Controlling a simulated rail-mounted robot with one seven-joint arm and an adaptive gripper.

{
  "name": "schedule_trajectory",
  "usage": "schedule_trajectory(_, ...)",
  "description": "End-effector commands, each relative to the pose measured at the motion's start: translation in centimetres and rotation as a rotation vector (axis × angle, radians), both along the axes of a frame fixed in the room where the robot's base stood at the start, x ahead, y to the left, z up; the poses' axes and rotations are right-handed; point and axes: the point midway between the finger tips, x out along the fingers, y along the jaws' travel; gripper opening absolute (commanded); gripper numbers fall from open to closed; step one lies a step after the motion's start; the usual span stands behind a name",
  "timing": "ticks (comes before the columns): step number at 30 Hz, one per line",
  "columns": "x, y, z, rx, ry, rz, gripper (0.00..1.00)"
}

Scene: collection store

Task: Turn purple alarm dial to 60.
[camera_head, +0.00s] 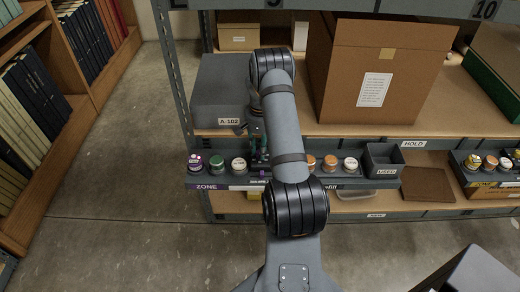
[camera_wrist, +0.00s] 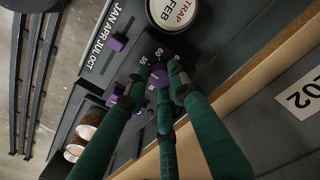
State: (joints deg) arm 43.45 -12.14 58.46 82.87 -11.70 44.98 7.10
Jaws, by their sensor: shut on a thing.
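The purple alarm dial (camera_wrist: 158,76) is in the wrist view, on a dark panel with a printed number scale. The numbers 60 and 55 show beside it; other marks are partly covered by my fingers. My gripper (camera_wrist: 156,88) has dark green fingers and is shut on the dial. I cannot tell which number the dial points to. In the head view my gripper (camera_head: 260,150) is at the shelf front, partly behind my own arm, and the dial is too small to make out there.
Another purple knob (camera_wrist: 117,42) sits close by, next to the month labels. A lidded jar marked TRAP FEB (camera_wrist: 172,13) stands beside the scale. Several jars, a grey box (camera_head: 222,90), a cardboard box (camera_head: 375,70) and a USED bin (camera_head: 382,158) surround the arm.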

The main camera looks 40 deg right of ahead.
Motion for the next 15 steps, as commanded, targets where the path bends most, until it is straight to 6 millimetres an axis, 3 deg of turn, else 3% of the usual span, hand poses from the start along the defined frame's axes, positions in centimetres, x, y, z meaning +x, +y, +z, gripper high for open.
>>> schedule_trajectory(8,0.05,0.03,-0.2,-0.001,-0.001,-0.077,0.0)
schedule_trajectory(15,0.07,0.02,-0.35,-0.002,-0.001,-0.253,0.0)
